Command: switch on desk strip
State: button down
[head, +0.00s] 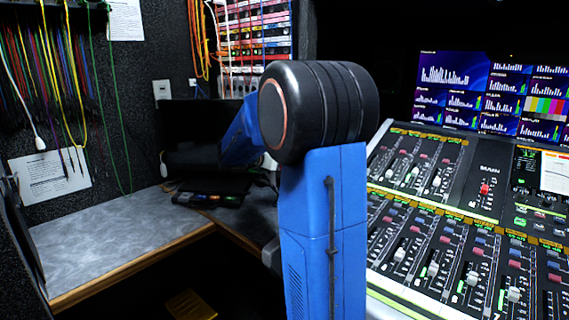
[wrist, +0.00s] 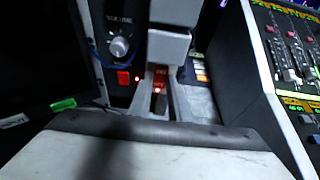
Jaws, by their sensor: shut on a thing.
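In the wrist view, a red rocker switch (wrist: 161,74) with markings that look like ON and OFF lies between the fingers of my gripper (wrist: 160,97). A small red light glows at its lower end. The switch seems to belong to the desk strip, whose outline I cannot make out. My fingers are shut on what appears to be this switch part; the exact contact is too dark to see. A pale grey block (wrist: 168,46) stands just beyond the fingers. In the head view my blue arm hides the gripper and the switch.
A panel with a round knob (wrist: 119,47) and another red switch (wrist: 123,77) stands close left of my fingers. A dark screen (head: 187,125) stands at the back of the grey desk (head: 110,235). The mixing console (head: 455,210) is close on the right.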

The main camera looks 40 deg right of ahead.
jog(key=c, duration=1.6)
grip_release()
jog(key=shift+c, duration=0.2)
jog(key=v, duration=1.7)
jog(key=shift+a, duration=0.2)
jog(key=shift+s, duration=0.1)
